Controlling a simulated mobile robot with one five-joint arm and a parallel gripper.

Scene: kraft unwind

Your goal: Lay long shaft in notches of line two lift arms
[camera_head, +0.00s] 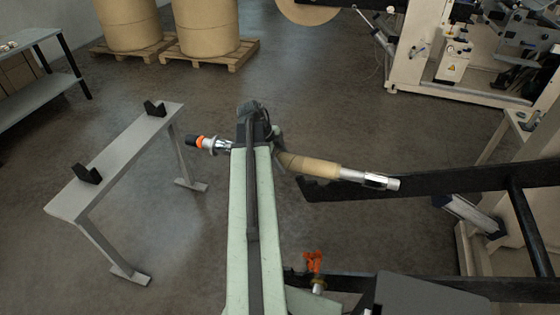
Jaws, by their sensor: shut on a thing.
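The long shaft (312,166) lies across the far end of my arm, with a tan middle, a silver right end and an orange and black left end. My gripper (262,138) is shut on it near its left part; the fingers are mostly hidden by my arm. The shaft's right part appears over the tip of the far black lift arm (420,184); I cannot tell whether they touch. The near black lift arm (345,283) is partly hidden, with an orange knob (314,262) by its tip. I cannot clearly see either notch.
A grey stand (125,150) with two empty black V-blocks (87,174) is at left. Kraft rolls (207,28) on pallets stand at the back. A cream machine (425,45) is at back right.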

